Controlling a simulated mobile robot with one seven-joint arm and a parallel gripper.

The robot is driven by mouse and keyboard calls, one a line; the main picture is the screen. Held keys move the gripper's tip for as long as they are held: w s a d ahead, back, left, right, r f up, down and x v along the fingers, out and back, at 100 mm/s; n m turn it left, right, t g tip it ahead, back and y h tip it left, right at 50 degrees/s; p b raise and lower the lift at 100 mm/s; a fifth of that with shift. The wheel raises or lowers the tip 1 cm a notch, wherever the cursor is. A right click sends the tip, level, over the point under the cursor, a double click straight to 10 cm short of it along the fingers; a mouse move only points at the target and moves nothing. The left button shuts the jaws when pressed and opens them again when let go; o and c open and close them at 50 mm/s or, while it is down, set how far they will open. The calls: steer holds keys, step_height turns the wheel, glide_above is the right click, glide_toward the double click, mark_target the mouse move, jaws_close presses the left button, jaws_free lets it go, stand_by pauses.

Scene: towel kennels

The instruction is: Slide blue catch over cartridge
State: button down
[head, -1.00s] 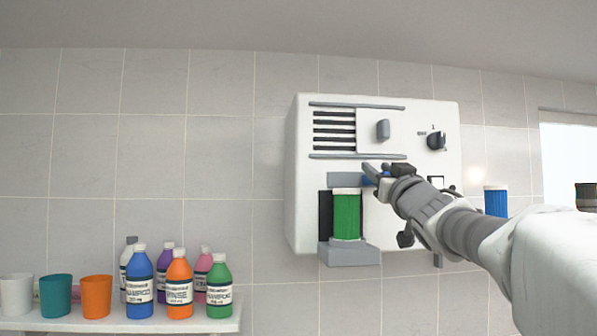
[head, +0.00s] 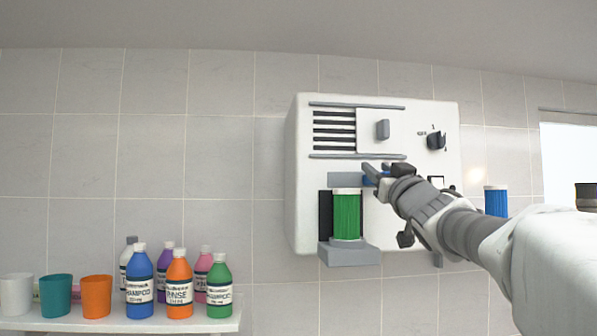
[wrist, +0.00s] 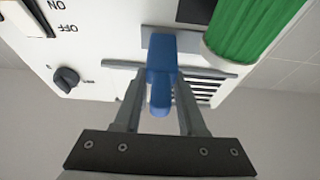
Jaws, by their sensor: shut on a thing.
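The green cartridge (head: 347,215) with a white cap stands upright in the grey holder (head: 349,255) on the white wall unit (head: 305,225). It also shows in the wrist view (wrist: 245,30) at the top right. The blue catch (wrist: 160,75) sits between my fingers in the wrist view, in front of a grey plate above the cartridge. In the head view the catch (head: 369,181) is mostly hidden by my gripper. My gripper (head: 376,171) is shut on the catch, just above and right of the cartridge's cap.
The unit has a vent (head: 334,131), a grey handle (head: 383,130) and a dark knob (head: 436,141). A blue cartridge (head: 496,201) stands to the right, beyond my arm. Several bottles (head: 179,287) and cups (head: 97,296) stand on a shelf at lower left.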

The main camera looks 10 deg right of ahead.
mark_target(348, 169)
steer(key=a+b, duration=0.4)
steer(key=a, duration=0.1)
steer(key=shift+a+f, duration=0.1)
steer(key=shift+f, duration=0.1)
steer(key=shift+a+r+b, duration=0.25)
steer(key=shift+a+b, duration=0.2)
steer(key=shift+a, duration=0.15)
steer(key=c, duration=0.8)
jaws_free()
steer(key=shift+a, duration=0.15)
steer(key=shift+o, duration=0.2)
steer(key=shift+s+f, duration=0.2)
steer(key=shift+s, duration=0.1)
steer(key=b+v, duration=0.4)
steer(key=v, duration=1.2)
steer(key=shift+s+f, duration=0.15)
steer(key=shift+s, duration=0.2)
